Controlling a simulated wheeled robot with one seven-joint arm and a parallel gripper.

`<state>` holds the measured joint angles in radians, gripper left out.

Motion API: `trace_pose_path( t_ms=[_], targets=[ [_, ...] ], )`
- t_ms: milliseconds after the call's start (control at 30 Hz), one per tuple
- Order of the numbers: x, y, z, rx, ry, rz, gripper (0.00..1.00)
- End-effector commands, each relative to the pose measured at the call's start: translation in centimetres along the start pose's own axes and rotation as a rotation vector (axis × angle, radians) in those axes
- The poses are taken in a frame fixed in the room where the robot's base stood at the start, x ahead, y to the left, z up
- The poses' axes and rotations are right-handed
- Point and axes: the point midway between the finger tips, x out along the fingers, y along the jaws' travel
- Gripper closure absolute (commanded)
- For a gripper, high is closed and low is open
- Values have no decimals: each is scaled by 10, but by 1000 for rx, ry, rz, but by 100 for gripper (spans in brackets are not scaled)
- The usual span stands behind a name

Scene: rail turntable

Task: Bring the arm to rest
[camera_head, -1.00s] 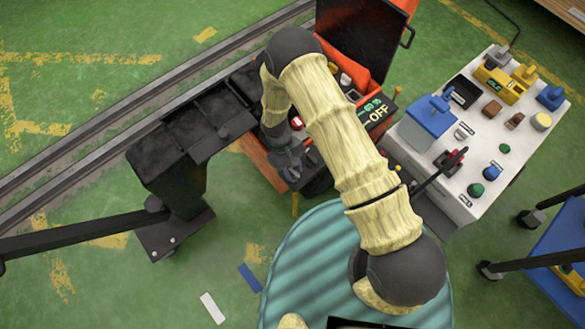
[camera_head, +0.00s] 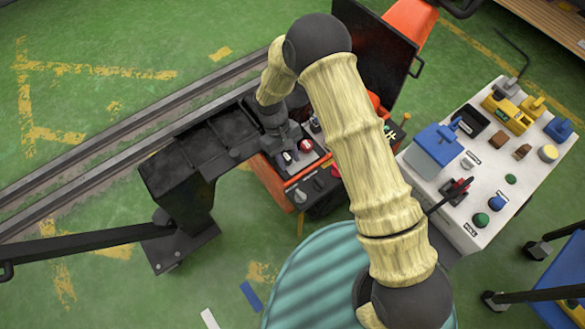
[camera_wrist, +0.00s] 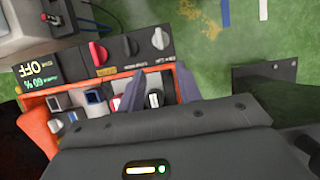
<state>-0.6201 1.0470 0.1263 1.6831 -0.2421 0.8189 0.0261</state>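My arm reaches over an orange-framed control box beside the rails in the head view. My gripper (camera_head: 283,138) hangs close over the box's left end, partly hidden by my wrist. In the wrist view, its two dark fingers (camera_wrist: 159,88) stand apart, with a small black-and-white switch (camera_wrist: 154,99) showing between them. I cannot tell whether they touch it. The black panel (camera_wrist: 125,50) carries a red knob (camera_wrist: 98,53), a black knob and a white-topped knob (camera_wrist: 159,38). The gripper holds nothing visible.
A white console (camera_head: 495,150) with buttons and coloured boxes stands at right. A black metal housing (camera_head: 180,170) with a long bar (camera_head: 80,243) is at left, close to my wrist. A dark upright panel (camera_head: 370,45) stands behind the box.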

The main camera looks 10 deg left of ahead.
Motion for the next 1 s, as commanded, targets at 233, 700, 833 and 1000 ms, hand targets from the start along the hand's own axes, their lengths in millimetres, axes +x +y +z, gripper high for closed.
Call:
trace_pose_path(
  t_ms=[233, 700, 833, 1000],
  targets=[
    [-19, 0, 0, 0, -1, 0, 65],
    [-19, 0, 0, 0, -1, 0, 65],
    [-22, 4, 3, 10, 7, -2, 65],
    [-46, 29, 23, 78, 59, -20, 65]
  ],
)
